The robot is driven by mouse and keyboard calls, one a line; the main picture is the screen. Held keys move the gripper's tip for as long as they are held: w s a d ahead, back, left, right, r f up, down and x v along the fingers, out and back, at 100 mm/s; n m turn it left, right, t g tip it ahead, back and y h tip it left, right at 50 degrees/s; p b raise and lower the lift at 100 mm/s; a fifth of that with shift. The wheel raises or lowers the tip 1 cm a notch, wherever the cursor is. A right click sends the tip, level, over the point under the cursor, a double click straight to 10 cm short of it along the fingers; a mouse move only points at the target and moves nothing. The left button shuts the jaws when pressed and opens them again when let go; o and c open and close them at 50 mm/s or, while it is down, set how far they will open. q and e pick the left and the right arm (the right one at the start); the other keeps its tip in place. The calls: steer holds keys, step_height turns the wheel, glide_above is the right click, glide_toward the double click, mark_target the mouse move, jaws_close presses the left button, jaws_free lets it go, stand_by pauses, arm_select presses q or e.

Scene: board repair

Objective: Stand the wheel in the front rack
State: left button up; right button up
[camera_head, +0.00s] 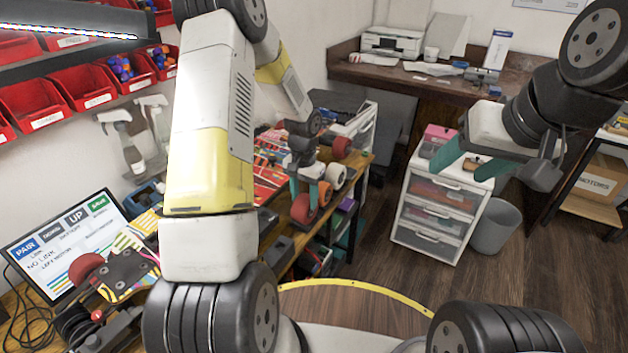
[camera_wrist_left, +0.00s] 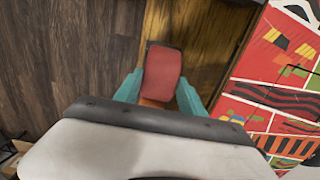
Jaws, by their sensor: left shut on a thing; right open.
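My left gripper (camera_head: 309,182) reaches down at the far part of the workbench, near its front edge. In the left wrist view its teal fingers (camera_wrist_left: 157,98) are shut on a red wheel (camera_wrist_left: 163,70). The wheel is over the wooden bench top, close to the floor side. In the head view several red and orange wheels, one of them a red wheel (camera_head: 304,209), cluster around the gripper; I cannot tell which is held. The rack is not clearly visible there. My right gripper (camera_head: 470,160) is open and empty, in front of the white drawer unit.
A patterned red board (camera_wrist_left: 285,75) lies beside the held wheel. The white drawer unit (camera_head: 440,205) and grey bin (camera_head: 496,226) stand on the floor.

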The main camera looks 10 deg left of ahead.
arm_select(q)
steer(key=o, duration=1.5)
steer(key=c, duration=0.3)
steer(key=shift+r, duration=3.7)
